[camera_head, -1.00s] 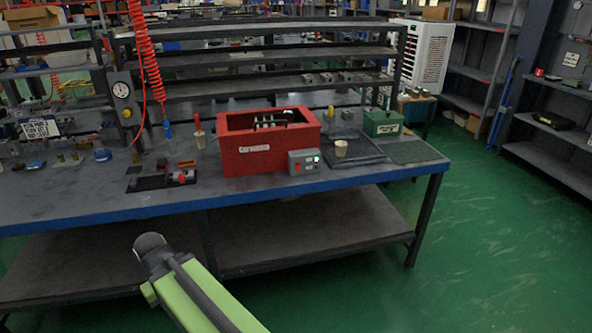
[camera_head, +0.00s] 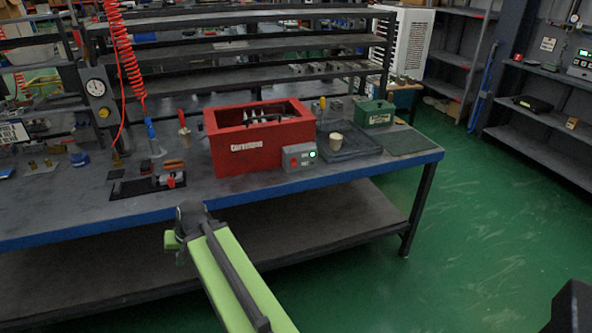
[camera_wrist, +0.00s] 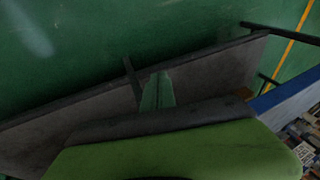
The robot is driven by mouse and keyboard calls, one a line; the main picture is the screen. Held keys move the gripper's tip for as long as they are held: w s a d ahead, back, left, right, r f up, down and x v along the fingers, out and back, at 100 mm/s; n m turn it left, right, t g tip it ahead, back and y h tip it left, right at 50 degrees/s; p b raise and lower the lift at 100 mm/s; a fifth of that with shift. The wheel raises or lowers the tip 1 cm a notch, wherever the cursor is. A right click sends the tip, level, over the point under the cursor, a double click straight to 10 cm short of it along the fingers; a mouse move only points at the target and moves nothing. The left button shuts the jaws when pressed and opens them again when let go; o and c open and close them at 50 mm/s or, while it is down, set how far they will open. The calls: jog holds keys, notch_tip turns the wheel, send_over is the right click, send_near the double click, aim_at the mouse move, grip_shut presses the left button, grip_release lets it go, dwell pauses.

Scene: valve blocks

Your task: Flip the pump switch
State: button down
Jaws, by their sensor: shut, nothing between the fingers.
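In the wrist view my gripper (camera_wrist: 160,80) is shut and empty, over the bench's lower shelf and the green floor, away from the box. The box does not show in the wrist view. In the head view my green arm link rises in front of the bench edge; the gripper cannot be made out there.
The blue-edged bench (camera_head: 130,224) has a lower shelf (camera_head: 330,222). Right of the box are a black tray (camera_head: 355,151) with a cup (camera_head: 336,141) and a green box (camera_head: 376,114). A red-handled valve (camera_head: 171,181) lies left. Green floor is free at right.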

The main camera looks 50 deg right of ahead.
jog(key=s+d+r+m+t+h, duration=0.15)
jog(key=d+m, duration=0.25)
jog(key=d, duration=0.6)
jog(key=s+d+r+m+t+h, duration=0.1)
jog(key=d+r+m+t, duration=0.2)
jog(key=d, duration=0.6)
jog(key=s+d+r+m+t+h, duration=0.1)
jog(key=d+r+m+t+h, duration=0.2)
jog(key=d, duration=0.7)
jog(key=s+d+r+m+h, duration=0.2)
jog(key=s+d+m, duration=0.2)
jog(key=d, duration=0.4)
jog(key=s+d+r+m+h, duration=0.2)
jog(key=s+d+r+m, duration=0.1)
jog(key=s+d, duration=0.4)
jog(key=shift+s+d+m, duration=0.2)
jog(key=shift+d+m, duration=0.5)
jog(key=shift+g, duration=0.25)
